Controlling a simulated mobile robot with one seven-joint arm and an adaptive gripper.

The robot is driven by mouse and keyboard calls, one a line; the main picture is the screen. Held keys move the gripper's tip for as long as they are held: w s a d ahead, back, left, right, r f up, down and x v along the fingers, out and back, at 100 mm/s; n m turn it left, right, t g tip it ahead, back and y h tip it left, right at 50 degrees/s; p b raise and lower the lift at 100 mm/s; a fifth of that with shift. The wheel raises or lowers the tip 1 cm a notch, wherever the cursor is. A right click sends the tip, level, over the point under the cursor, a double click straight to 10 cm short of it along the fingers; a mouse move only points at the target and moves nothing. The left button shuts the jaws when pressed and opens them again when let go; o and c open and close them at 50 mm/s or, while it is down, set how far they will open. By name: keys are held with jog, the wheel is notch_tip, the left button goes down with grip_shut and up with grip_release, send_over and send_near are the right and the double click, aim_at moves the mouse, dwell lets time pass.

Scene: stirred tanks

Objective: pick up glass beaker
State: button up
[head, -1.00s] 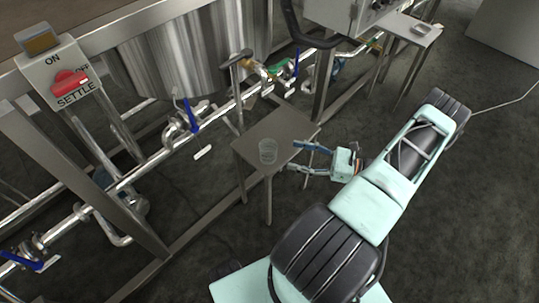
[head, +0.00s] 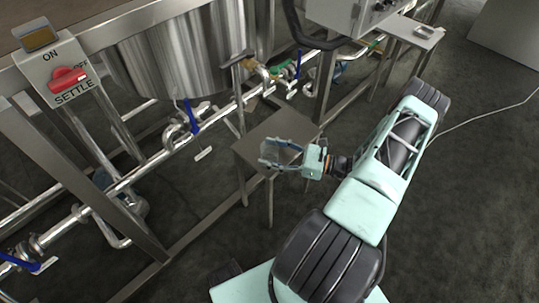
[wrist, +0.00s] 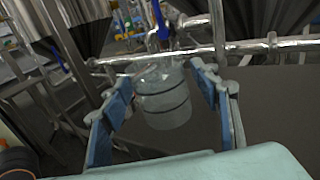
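The clear glass beaker (wrist: 165,100) stands upright on a small grey metal table (head: 252,151). In the wrist view it sits between the two blue-padded fingers of my gripper (wrist: 163,95), toward their tips. Gaps show on both sides of it, wider on the right, so the fingers look open and not closed on it. In the head view my gripper (head: 275,153) reaches over the table from the right, with its fingers around the beaker (head: 268,150), which is faint and partly hidden by them.
Steel pipes with blue-handled valves (head: 193,118) run behind the table, below a large steel tank (head: 180,50). A settle switch box (head: 62,75) is at upper left. A second small table (head: 410,32) stands at upper right. Dark floor is open at right.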

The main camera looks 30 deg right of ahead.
jog(key=c, duration=1.2)
jog(key=shift+o, duration=0.2)
jog(key=shift+r, duration=0.1)
